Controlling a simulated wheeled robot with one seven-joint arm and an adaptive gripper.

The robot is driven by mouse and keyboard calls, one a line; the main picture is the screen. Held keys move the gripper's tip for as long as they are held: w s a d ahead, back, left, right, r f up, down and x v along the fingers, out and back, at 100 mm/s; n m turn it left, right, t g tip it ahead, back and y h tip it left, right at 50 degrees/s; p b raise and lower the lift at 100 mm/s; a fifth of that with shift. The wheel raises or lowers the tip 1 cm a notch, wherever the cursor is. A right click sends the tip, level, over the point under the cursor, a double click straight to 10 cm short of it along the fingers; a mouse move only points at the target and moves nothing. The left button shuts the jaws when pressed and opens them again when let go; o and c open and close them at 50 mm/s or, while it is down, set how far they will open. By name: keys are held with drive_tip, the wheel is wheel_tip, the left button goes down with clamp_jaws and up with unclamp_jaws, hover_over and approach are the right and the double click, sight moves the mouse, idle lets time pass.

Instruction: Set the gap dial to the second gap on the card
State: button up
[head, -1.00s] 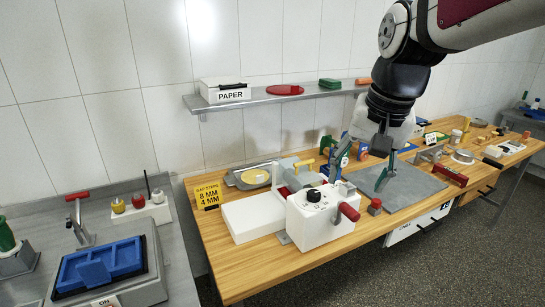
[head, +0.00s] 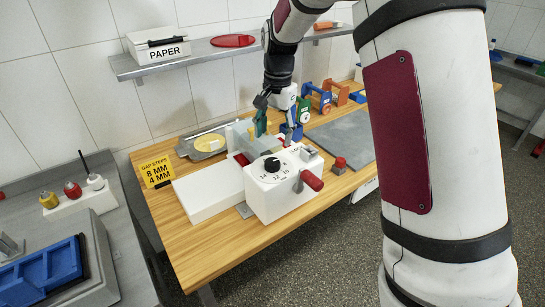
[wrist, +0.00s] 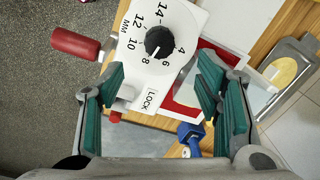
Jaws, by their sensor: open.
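The yellow card (head: 157,172) reads "GAP STEPS", then 8 MM, then 4 MM below. The gap dial is a black knob (head: 272,164) on the white machine (head: 272,195); it also shows in the wrist view (wrist: 158,42), ringed by numbers from 4 to 14 and "MM". Its pale pointer mark seems to face near 8, but it is small. A grey lever (wrist: 126,92) stands by the LOCK label (wrist: 150,99). My gripper (head: 276,126) is open and empty, above and behind the machine; in the wrist view its teal fingers (wrist: 165,100) sit apart, with the knob beyond them.
A metal tray (head: 205,144) with a yellow disc lies behind. A grey mat (head: 345,135) and a small red-topped piece (head: 339,163) are to the right.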

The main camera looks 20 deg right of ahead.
sight(273, 161)
wheel_tip(273, 161, down, 9)
drive_tip(key=shift+w+a+f+p, duration=0.15)
drive_tip(key=shift+f+p, duration=0.05)
drive_tip(key=shift+p, duration=0.6)
drive_tip(key=c, duration=1.2)
